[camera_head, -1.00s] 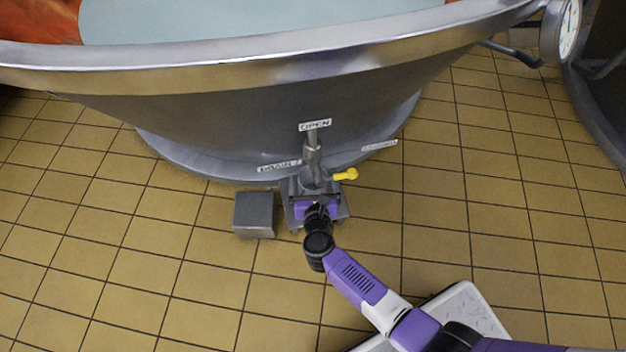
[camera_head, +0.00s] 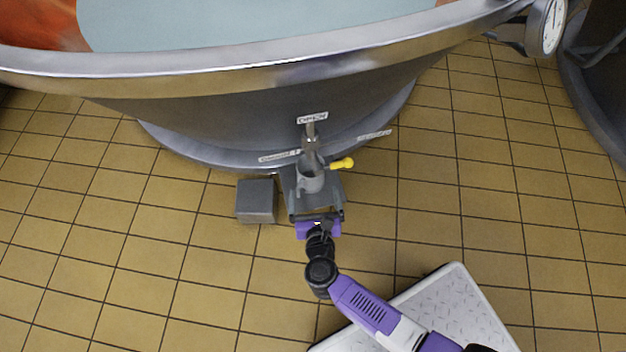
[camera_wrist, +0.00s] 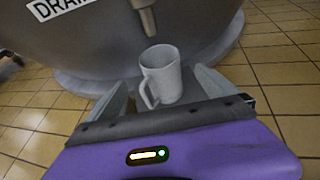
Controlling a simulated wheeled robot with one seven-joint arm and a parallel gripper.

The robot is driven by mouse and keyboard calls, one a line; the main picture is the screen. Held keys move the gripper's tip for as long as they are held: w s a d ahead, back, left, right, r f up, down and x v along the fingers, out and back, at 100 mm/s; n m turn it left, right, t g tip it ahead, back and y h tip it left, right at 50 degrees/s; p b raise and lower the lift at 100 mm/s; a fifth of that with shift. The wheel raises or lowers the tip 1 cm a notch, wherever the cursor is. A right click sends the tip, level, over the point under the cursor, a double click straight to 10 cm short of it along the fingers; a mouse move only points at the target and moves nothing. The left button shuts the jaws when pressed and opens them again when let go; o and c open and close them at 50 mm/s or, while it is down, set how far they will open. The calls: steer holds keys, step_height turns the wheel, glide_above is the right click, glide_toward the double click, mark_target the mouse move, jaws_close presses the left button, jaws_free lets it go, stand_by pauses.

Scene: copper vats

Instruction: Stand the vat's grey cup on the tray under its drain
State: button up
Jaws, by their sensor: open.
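The grey cup (camera_head: 311,182) stands upright under the drain pipe (camera_head: 310,146) at the front of the copper vat (camera_head: 250,115). In the wrist view the cup (camera_wrist: 166,77) is in front of me, its handle on the left and toward me. The pipe's end (camera_wrist: 148,20) is above and slightly behind it. A dark grey tray (camera_head: 329,188) seems to lie beneath the cup, mostly hidden by my fingers. My gripper (camera_head: 313,197) is open, with a finger on each side of the cup. In the wrist view there are gaps between the fingers (camera_wrist: 160,84) and the cup.
A yellow valve handle (camera_head: 342,163) sticks out right of the pipe. A grey block (camera_head: 256,200) sits on the floor left of the tray. A round gauge (camera_head: 552,25) hangs at the vat's right side. The tiled floor (camera_head: 430,210) to the right is clear.

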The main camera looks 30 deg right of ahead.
steer(key=shift+s+a+r, duration=0.15)
steer(key=shift+s, duration=0.2)
steer(key=s+d+r+m+t+y, duration=0.1)
steer(key=s+d+r+m+y, duration=0.1)
steer(key=s+r+m, duration=1)
steer(key=s+d+r+m+t+y, duration=0.1)
steer(key=s+d+r+m+y, duration=0.1)
steer(key=s+r+m, duration=1)
step_height(320, 180, up, 6)
steer(key=m+y, duration=0.1)
steer(key=m, duration=0.6)
steer(key=shift+d+r, duration=0.2)
steer(key=shift+s, duration=0.1)
